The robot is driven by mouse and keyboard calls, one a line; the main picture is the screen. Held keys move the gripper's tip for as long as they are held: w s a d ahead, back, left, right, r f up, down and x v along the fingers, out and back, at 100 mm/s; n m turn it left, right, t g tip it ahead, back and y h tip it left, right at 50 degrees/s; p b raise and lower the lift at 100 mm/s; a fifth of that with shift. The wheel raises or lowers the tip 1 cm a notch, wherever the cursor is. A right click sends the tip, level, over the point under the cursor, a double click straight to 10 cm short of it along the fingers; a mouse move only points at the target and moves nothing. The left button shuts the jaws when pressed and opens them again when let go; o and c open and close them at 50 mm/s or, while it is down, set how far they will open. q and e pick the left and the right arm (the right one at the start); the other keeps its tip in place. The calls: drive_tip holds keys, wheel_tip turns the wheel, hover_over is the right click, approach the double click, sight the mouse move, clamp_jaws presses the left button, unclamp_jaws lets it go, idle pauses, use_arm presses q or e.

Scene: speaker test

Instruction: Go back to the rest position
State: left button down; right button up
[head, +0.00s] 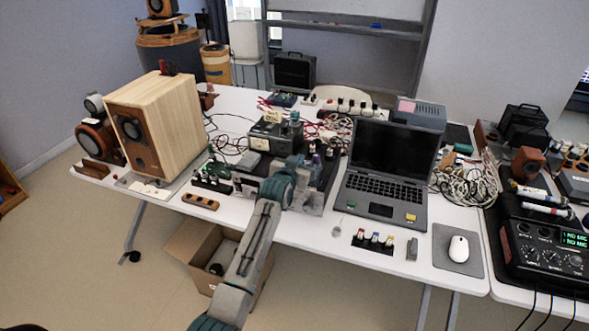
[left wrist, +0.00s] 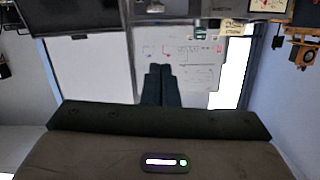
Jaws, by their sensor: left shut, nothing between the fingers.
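My left arm (head: 252,250) comes up from the bottom of the head view and reaches over the table's front edge. Its teal wrist joint (head: 280,186) is in front of the electronics in the table's middle, and its fingertips cannot be made out there. In the left wrist view my left gripper (left wrist: 161,84) is shut, with its two dark fingers together and nothing between them. The fingers stand out against a pale board (left wrist: 195,75) with writing. My right gripper is in neither view.
A wooden speaker (head: 175,125) stands on the white table (head: 325,230) at the left. An open laptop (head: 385,175) stands right of my wrist, with a mouse (head: 458,249) further right. A cardboard box (head: 190,245) is on the floor beside my arm. Cables lie behind.

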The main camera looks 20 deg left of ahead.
use_arm(q)
drive_tip(key=s+a+f+g+b, duration=0.1)
drive_tip(key=s+f+g, duration=0.2)
drive_tip(key=s+f, duration=0.85)
drive_tip(key=s+a+f+g, duration=0.15)
drive_tip(key=s+f, duration=0.45)
drive_tip(key=f, duration=1.1)
drive_tip(key=s+a+f+g+b, duration=0.1)
drive_tip(key=s+f+g, duration=0.2)
drive_tip(key=s+f, duration=0.85)
drive_tip(key=s+a+f+g, duration=0.2)
drive_tip(key=s+f+g, duration=0.2)
drive_tip(key=s+f, duration=1.4)
drive_tip(key=s+a+f+g, duration=0.1)
drive_tip(key=s+f, duration=0.2)
drive_tip(key=s, duration=1)
drive_tip(key=s+a+f+n+g+y+b, duration=0.1)
drive_tip(key=s+f, duration=0.3)
drive_tip(key=s, duration=0.8)
drive_tip(key=shift+s+a+f+g, duration=0.2)
drive_tip(key=shift+s+a+g, duration=0.15)
drive_tip(key=shift+g, duration=0.3)
